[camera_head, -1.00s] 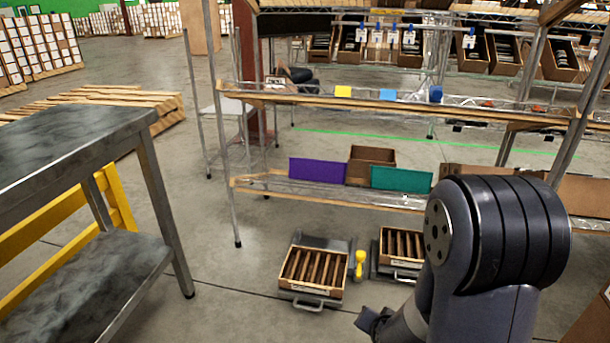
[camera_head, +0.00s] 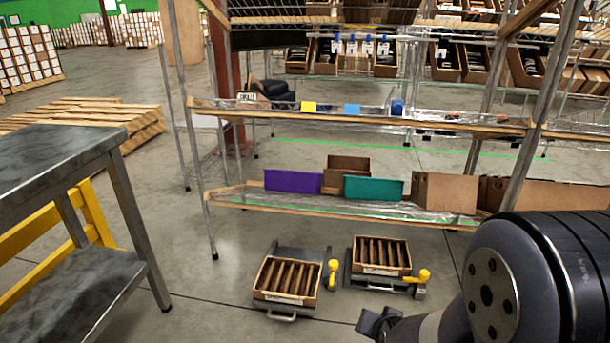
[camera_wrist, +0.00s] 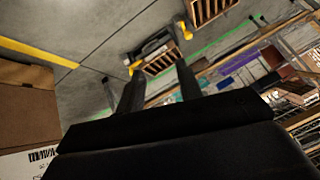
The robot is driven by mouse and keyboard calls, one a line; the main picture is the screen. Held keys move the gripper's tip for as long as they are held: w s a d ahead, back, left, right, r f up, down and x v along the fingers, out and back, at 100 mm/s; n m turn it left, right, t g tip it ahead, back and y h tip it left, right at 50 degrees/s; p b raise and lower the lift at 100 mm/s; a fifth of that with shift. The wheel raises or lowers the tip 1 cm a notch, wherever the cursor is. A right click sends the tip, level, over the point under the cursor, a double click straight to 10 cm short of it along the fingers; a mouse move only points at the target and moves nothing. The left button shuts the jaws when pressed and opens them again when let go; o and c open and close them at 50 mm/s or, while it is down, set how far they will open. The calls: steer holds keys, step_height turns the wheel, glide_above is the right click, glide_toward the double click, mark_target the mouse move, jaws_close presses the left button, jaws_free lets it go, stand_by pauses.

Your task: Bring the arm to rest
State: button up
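My arm shows at the lower right of the head view, with a large dark joint close to the camera. A dark tip at its far end, apparently my gripper (camera_head: 372,322), is low over the floor in front of the two cartons. In the wrist view my gripper (camera_wrist: 158,80) has its two dark fingers spread apart with nothing between them. The left slatted carton (camera_head: 287,280) and the right slatted carton (camera_head: 381,257) sit on low dark stands on the floor, apart from the gripper.
A metal table (camera_head: 60,160) stands at left. A wire shelf (camera_head: 235,202) behind the cartons holds a purple bin (camera_head: 293,181), a teal bin (camera_head: 373,189) and brown boxes. A brown box with a barcode label (camera_wrist: 25,105) is close at the wrist view's left. Floor between table and cartons is clear.

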steer(key=shift+s+d+r, duration=0.1)
steer(key=shift+s+r, duration=0.15)
steer(key=shift+s, duration=0.1)
steer(key=shift+s, duration=0.1)
